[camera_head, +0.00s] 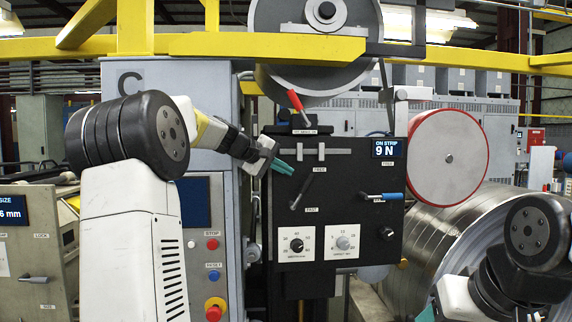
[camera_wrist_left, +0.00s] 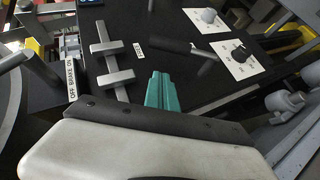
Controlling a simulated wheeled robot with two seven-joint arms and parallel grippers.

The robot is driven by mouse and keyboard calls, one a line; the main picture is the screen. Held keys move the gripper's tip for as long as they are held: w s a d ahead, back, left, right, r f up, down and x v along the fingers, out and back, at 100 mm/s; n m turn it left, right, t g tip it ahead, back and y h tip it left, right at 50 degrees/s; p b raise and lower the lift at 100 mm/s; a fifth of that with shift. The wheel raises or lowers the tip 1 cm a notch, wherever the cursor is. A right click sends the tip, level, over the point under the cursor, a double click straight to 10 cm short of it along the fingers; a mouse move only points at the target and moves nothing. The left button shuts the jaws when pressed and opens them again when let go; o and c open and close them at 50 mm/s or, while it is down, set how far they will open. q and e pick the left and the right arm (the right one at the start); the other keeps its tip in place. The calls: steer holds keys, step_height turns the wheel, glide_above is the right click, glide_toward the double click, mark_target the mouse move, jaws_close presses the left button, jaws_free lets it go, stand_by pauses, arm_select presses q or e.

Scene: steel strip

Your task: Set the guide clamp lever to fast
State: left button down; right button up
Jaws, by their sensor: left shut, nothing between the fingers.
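The guide clamp lever (camera_head: 303,188) is a dark handle on a bright shank, mounted on the black panel (camera_head: 350,270). It slants up to the right, its upper end near the FREE label; a FAST label sits beside its lower end. It also shows in the left wrist view (camera_wrist_left: 175,46). My left gripper (camera_head: 283,167) has its teal fingertips together and empty, just above and left of the lever, apparently apart from it. The fingertips also show in the left wrist view (camera_wrist_left: 161,92).
Grey guide bars (camera_head: 315,152) sit above the lever, with a red-handled brake lever (camera_head: 296,102) higher up. A blue-handled lever (camera_head: 380,196), two dials (camera_head: 343,243) and a display (camera_head: 389,148) share the panel.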

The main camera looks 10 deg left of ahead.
mark_target(313, 179)
arm_select(q)
steer(key=shift+d+f, duration=0.35)
steer(key=shift+d, duration=0.25)
steer(key=shift+d+f, duration=0.3)
steer(key=shift+d, duration=0.3)
steer(key=shift+w+d+f, duration=0.15)
steer(key=shift+d+f, duration=0.2)
steer(key=shift+d, duration=0.2)
steer(key=shift+w+d+f+m+g+y, duration=0.1)
steer(key=shift+w+d+m+g+y, duration=0.15)
steer(key=shift+d+y, duration=0.3)
steer(key=shift+w+d+f+m+g+y, duration=0.15)
steer(key=shift+d+m+g+y, duration=0.2)
steer(key=shift+d, duration=0.35)
steer(key=shift+w+d+f+m+g+y, duration=0.15)
steer(key=shift+d+f+m+g+y, duration=0.1)
steer(key=shift+d+y, duration=0.3)
steer(key=shift+w+d+f+m+g+y, duration=0.15)
steer(key=shift+d+f+g+y, duration=0.1)
steer(key=shift+d+y, duration=0.25)
steer(key=d+f+y, duration=0.1)
steer(key=y, duration=0.1)
steer(key=d+f+m+g+y, duration=0.1)
steer(key=f+y, duration=0.1)
steer(key=w+d+f+m+g+y, duration=0.1)
steer(key=y, duration=0.1)
steer(key=shift+w+d+f, duration=0.1)
steer(key=shift+d+f, duration=0.1)
steer(key=shift+f, duration=0.1)
